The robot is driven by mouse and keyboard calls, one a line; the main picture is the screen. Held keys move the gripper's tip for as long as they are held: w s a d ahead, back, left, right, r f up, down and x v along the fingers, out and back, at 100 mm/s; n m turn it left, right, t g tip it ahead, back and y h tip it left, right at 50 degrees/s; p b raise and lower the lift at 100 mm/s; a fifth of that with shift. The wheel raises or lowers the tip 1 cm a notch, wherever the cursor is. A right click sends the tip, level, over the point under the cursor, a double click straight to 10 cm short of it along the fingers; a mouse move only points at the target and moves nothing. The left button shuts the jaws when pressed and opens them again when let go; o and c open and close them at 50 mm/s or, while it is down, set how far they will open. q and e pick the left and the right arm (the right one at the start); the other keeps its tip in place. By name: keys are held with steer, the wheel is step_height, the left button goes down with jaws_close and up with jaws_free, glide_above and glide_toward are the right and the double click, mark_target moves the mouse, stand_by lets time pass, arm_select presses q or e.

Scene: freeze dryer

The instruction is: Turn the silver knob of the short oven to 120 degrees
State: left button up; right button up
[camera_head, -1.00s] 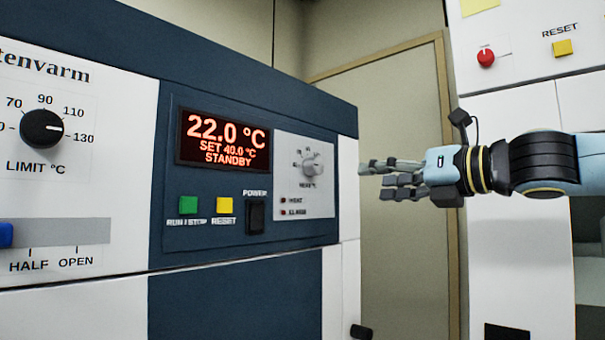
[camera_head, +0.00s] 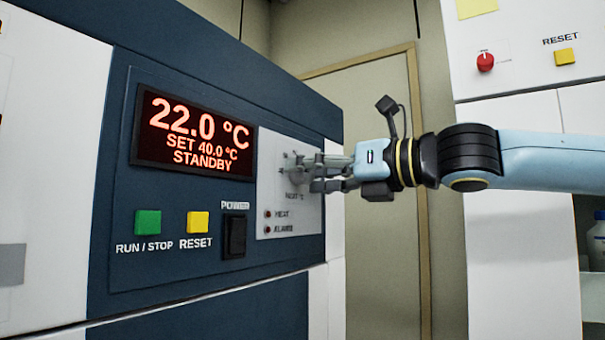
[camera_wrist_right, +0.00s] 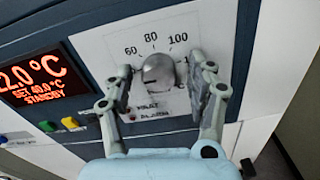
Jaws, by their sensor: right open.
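The silver knob (camera_wrist_right: 159,72) sits on a pale dial plate (camera_wrist_right: 190,27) marked 60, 80 and 100 in the right wrist view. In the head view the plate (camera_head: 268,150) is on the right of the oven's dark blue panel, and the knob (camera_head: 297,172) is partly covered by my fingers. My right gripper (camera_head: 307,172) is open. In the right wrist view its fingers (camera_wrist_right: 160,82) stand on either side of the knob, with gaps visible. The display (camera_head: 195,132) reads 22.0 °C, SET 40.0 °C, STANDBY. My left gripper is not in view.
Below the display are a green RUN / STOP button (camera_head: 148,222), a yellow RESET button (camera_head: 197,222) and a black POWER switch (camera_head: 235,236). At the right is a white cabinet with a red knob (camera_head: 485,61) and a yellow button (camera_head: 564,56). A door (camera_head: 375,130) stands behind.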

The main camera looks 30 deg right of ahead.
steer(key=shift+s+r, duration=0.1)
steer(key=shift+s, duration=0.05)
steer(key=shift+c, duration=1)
steer(key=c, duration=0.9)
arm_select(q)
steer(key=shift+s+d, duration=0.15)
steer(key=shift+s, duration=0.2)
arm_select(e)
steer(key=shift+c, duration=0.2)
